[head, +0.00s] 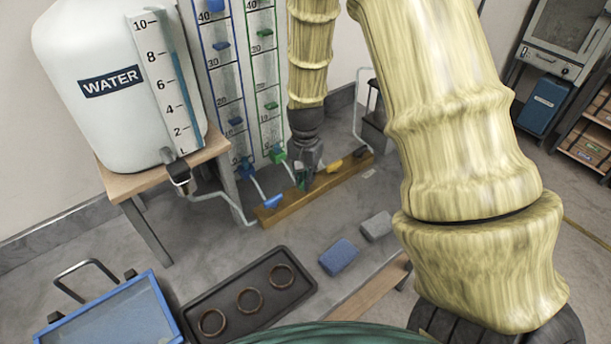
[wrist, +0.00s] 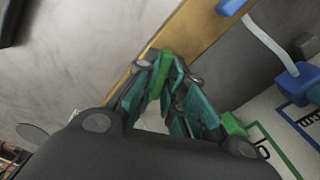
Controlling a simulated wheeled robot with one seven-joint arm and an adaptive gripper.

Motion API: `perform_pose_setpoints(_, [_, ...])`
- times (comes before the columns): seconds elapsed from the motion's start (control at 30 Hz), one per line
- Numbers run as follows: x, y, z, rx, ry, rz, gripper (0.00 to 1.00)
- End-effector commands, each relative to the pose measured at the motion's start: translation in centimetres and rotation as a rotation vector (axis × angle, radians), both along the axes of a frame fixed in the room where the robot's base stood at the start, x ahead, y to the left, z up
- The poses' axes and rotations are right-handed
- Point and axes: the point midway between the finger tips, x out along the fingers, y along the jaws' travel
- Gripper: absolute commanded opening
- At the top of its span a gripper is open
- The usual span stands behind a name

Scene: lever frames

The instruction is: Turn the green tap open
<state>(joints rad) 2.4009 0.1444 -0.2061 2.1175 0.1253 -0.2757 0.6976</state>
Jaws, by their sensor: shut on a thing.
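The green tap's handle (wrist: 166,62) shows as a small bright green piece between my fingertips in the wrist view. It sits at the wooden rail (wrist: 150,45). My gripper (wrist: 163,75) is shut on this handle, with its teal finger pads on either side. In the head view my gripper (head: 303,182) reaches down to the rail (head: 320,186) between a blue tap (head: 272,202) and a yellow tap (head: 335,165). The handle is mostly hidden there. A green fitting (head: 278,155) sits at the foot of the green-marked gauge column (head: 265,80).
The blue-marked column (head: 222,80) and the white water tank (head: 115,90) stand to the left. A dark tray with several rings (head: 250,299), a blue-rimmed basin (head: 115,315), and a blue block (head: 339,257) and grey block (head: 377,225) lie nearer me.

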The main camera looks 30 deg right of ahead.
Motion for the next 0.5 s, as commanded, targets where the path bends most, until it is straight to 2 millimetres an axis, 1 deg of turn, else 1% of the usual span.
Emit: perform_pose_setpoints(0.5, [0.16,-0.14,0.18,-0.001,-0.003,0.49,0.0])
